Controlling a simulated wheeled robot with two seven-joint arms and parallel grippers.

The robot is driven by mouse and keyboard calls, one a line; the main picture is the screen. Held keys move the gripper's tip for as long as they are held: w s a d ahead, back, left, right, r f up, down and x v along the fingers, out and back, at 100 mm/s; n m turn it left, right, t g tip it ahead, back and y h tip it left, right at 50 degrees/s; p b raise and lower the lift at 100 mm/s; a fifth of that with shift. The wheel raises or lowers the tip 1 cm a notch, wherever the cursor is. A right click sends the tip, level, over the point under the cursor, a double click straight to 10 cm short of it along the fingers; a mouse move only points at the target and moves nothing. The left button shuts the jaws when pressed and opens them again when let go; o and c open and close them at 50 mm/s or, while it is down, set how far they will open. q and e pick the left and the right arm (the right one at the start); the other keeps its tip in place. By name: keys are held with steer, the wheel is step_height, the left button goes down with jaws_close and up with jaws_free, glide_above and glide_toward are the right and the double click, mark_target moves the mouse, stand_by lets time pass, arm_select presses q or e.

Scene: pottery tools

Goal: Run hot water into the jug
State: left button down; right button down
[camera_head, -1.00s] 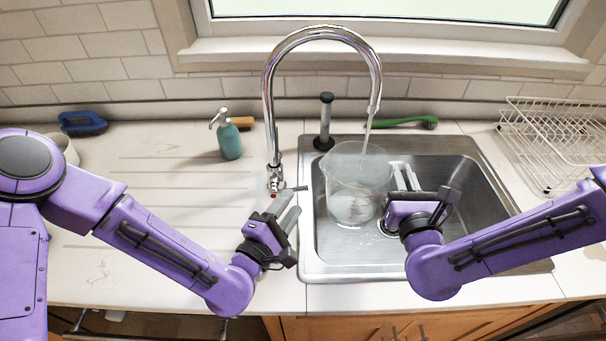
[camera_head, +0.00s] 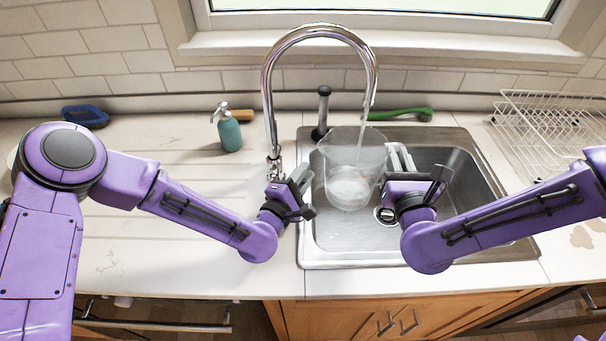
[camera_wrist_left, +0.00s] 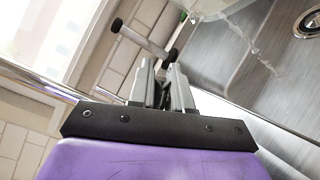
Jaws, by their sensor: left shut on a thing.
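The clear jug (camera_head: 350,188) is in the sink, under the spout of the chrome tap (camera_head: 268,95). A thin stream of water (camera_head: 362,122) falls from the spout towards it, and some clear water shows low in the jug. My left gripper (camera_head: 299,177) is at the tap's base and shut on the tap lever, which the gripper hides. In the left wrist view its fingers (camera_wrist_left: 163,88) are close together with something dark between them. My right gripper (camera_head: 400,160) has its fingers at the jug's right side; whether they grip the handle is unclear.
The steel sink (camera_head: 325,245) surrounds the jug. A teal soap bottle (camera_head: 229,132) stands left of the tap, a black-topped post (camera_head: 323,108) behind the sink. A green brush (camera_head: 400,115) lies at the back, a wire rack (camera_head: 545,130) at right. The left drainboard is mostly clear.

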arm_select(q)
steer(key=shift+w, duration=0.1)
